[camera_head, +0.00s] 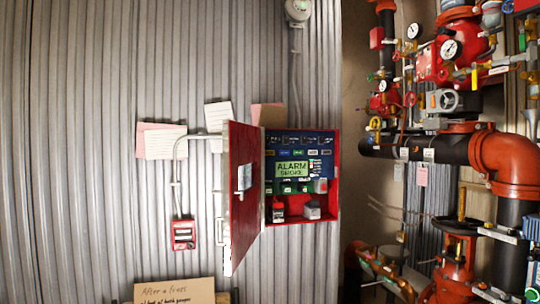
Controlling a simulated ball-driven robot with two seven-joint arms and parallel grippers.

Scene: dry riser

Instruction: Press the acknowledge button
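A red alarm panel (335,195) is mounted on the corrugated metal wall right of centre. Its red door (241,215) stands open, swung out to the left. Inside, a lit green display (292,169) reads "ALARM SMOKE". A row of small dark and green buttons (288,187) sits below the display, and small labelled parts show above it. A small light-and-red block (320,186) is at the right of that row. The labels are too small to read, so I cannot tell which one is the acknowledge button. Neither of my grippers shows.
Red and black pipes with gauges and valves (495,160) fill the right side. A red pull station (183,235) is on the wall left of the door. A cardboard sign (174,292) stands at the bottom. Paper sheets (165,143) hang on the wall.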

